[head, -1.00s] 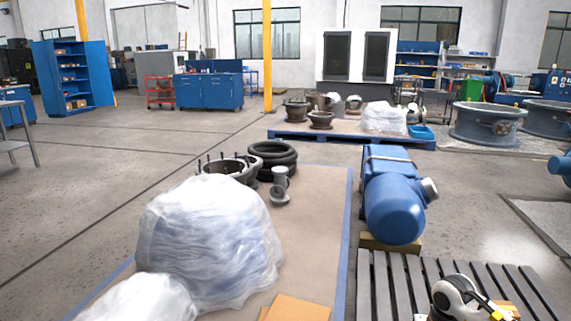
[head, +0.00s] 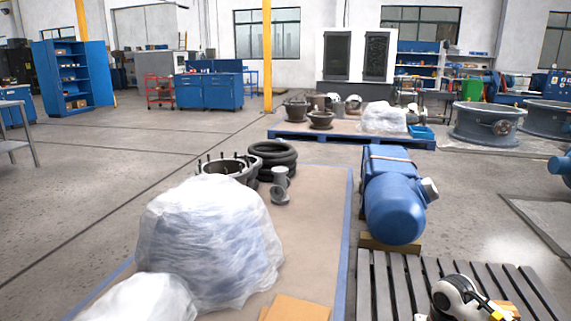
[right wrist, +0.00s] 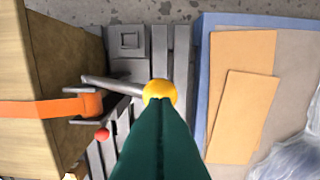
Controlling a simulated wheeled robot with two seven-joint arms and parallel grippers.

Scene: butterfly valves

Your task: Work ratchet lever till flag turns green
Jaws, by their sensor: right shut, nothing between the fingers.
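In the right wrist view, a metal ratchet lever (right wrist: 115,84) sticks out to the right from the ratchet on an orange strap (right wrist: 45,108). The strap runs around a wooden crate (right wrist: 60,65) at the left. The lever ends in a yellow ball knob (right wrist: 159,92). A small red ball (right wrist: 102,134), perhaps the flag, shows below the ratchet. My right gripper (right wrist: 158,106) has dark green fingers, shut with nothing between them. Their tips overlap the lower edge of the knob in the picture; I cannot tell whether they touch it. My left gripper is in no view.
A grey slatted pallet (head: 385,285) lies under the ratchet area, and a blue motor (head: 395,200) stands behind it. To its left, a blue-edged platform (head: 320,225) carries a plastic-wrapped bundle (head: 205,245) and cardboard sheets (right wrist: 240,95). Open floor lies at the far left.

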